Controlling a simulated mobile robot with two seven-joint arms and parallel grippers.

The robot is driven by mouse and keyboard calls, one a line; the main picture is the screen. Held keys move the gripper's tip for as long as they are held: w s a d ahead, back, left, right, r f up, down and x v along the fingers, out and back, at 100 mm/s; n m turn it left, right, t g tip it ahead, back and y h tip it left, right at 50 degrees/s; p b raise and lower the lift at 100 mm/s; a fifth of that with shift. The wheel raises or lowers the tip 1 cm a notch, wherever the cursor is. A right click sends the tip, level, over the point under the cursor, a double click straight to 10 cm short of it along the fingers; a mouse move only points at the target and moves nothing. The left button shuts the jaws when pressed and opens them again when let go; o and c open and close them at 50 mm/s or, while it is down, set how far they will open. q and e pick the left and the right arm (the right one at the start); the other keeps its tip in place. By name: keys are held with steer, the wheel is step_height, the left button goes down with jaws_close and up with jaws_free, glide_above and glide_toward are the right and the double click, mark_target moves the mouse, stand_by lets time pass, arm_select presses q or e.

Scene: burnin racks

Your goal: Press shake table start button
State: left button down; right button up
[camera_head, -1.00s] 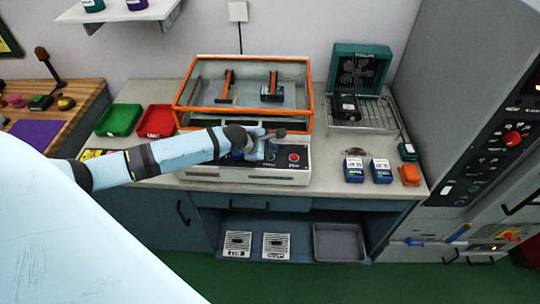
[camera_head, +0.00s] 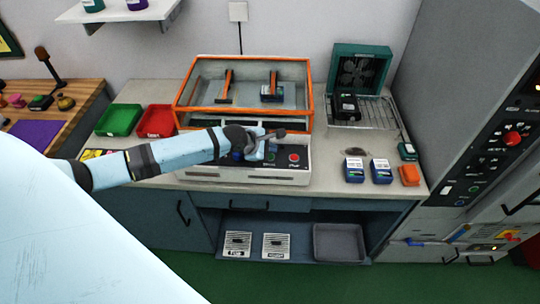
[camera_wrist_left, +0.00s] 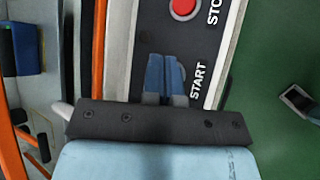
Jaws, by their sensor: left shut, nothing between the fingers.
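The shake table (camera_head: 242,110) has an orange-framed clear box on top and a dark control panel (camera_head: 216,160) along its front. The red stop button (camera_head: 294,157) shows at the right of the panel and also in the left wrist view (camera_wrist_left: 184,7), beside the word STOP. The word START (camera_wrist_left: 197,80) is next to my left gripper (camera_wrist_left: 165,62). Its blue fingers are shut with nothing between them, over the panel at the START label. In the head view, my left gripper (camera_head: 268,153) partly covers the panel. My right gripper is not in view.
Green (camera_head: 119,119) and red (camera_head: 156,121) trays sit left of the shake table. Two small blue devices (camera_head: 381,172), an orange item (camera_head: 409,175) and a fan unit (camera_head: 360,68) stand to the right. A tall grey cabinet (camera_head: 440,90) bounds the right side.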

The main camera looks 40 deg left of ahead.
arm_select(q)
steer(key=shift+f+p, duration=0.3)
steer(key=shift+f, duration=0.15)
steer(key=shift+f, duration=0.4)
stand_by(0.7)
steer(key=shift+r, duration=0.1)
steer(key=shift+r+p, duration=0.75)
steer(key=shift+p, duration=0.5)
